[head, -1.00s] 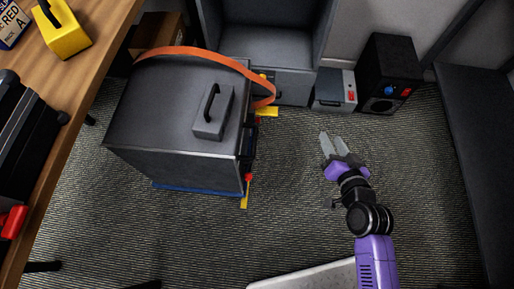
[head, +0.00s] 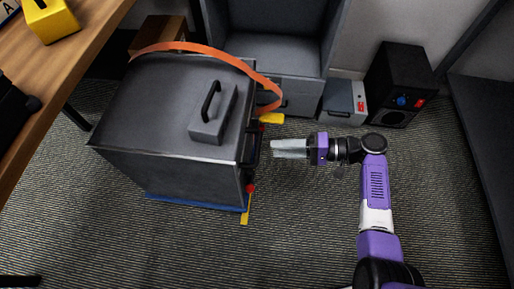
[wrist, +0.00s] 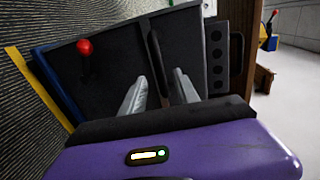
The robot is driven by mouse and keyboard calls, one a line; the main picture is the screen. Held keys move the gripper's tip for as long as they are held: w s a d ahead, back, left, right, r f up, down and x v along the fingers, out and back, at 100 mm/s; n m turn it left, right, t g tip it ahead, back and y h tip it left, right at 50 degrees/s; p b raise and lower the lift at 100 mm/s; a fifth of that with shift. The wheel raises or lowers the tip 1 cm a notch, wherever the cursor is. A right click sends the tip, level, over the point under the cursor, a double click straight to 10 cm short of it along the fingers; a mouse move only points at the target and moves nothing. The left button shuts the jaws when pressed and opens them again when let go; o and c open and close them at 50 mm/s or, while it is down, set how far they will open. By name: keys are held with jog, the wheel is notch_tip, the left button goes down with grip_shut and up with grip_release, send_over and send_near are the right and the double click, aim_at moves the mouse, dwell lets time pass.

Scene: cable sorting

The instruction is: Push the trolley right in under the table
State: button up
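The trolley (head: 140,115) is a dark grey cabinet with a blue base edge, standing on the carpet at left centre, right of the wooden table (head: 85,50). In the head view it is beside the table, with floor showing between them at the front. Its right side faces my gripper (head: 274,149). In the wrist view that side of the trolley (wrist: 110,75) shows a red knob (wrist: 85,46) and a dark upright handle (wrist: 157,62). My gripper (wrist: 160,90) is open, its fingers pointing at the handle, a short gap away in the head view.
A grey box (head: 343,103) and a black speaker (head: 400,80) stand at the back right. Carpet in front is clear.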

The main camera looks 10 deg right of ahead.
aim_at(257, 148)
jog(key=b+x, duration=0.1)
jog(key=x, duration=0.6)
jog(key=shift+w+a+b, duration=0.1)
jog(key=shift+a+b, duration=0.15)
jog(key=shift+b, duration=0.15)
jog(key=shift+c, duration=0.5)
grip_shut()
jog(key=shift+f, duration=0.1)
dwell(0.4)
